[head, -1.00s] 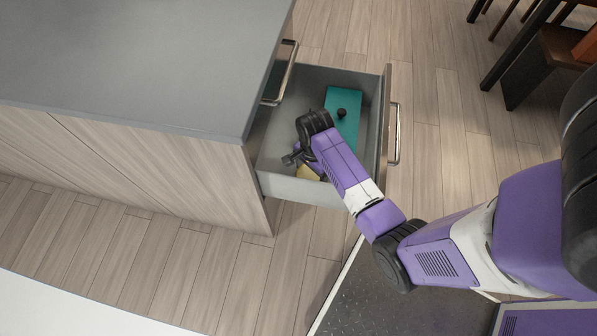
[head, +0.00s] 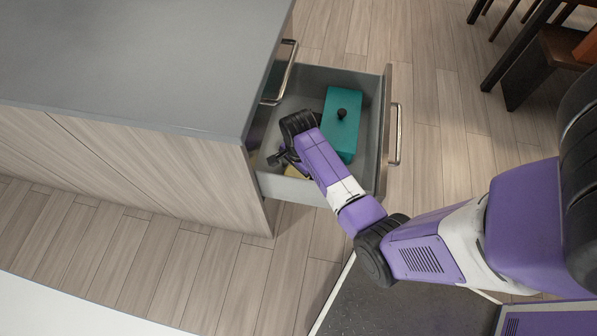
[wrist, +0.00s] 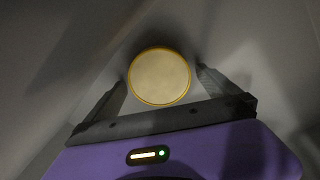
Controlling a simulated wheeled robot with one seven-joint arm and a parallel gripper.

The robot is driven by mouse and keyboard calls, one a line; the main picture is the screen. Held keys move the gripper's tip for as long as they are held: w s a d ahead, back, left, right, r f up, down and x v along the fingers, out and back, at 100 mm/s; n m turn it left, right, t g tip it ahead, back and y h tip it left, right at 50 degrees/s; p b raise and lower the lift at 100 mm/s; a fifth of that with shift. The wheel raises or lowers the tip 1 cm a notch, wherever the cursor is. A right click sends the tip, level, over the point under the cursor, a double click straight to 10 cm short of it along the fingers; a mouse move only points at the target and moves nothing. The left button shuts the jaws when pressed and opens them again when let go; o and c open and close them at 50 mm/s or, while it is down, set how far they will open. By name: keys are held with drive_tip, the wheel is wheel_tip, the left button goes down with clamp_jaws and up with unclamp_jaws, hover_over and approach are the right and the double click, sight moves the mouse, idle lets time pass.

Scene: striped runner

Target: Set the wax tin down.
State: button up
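The wax tin (wrist: 160,77) shows in the wrist view as a round, pale disc with a yellow rim. In the head view my gripper (head: 279,158) is inside the open drawer (head: 367,116), near the front-left corner. The tin cannot be made out clearly there. The wrist view does not show clearly whether the tin touches the drawer floor.
A teal box (head: 341,122) with a black knob stands in the drawer, right of my gripper. A yellowish thing (head: 297,172) lies partly hidden under my wrist. The grey counter (head: 140,60) overhangs at the left. Bare drawer floor shows behind my gripper.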

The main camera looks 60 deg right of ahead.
sight(299, 175)
wheel_tip(299, 175, up, 12)
drive_tip(key=p, duration=0.2)
drive_tip(key=shift+r+p, duration=0.15)
drive_tip(key=shift+p, duration=0.15)
idle(0.7)
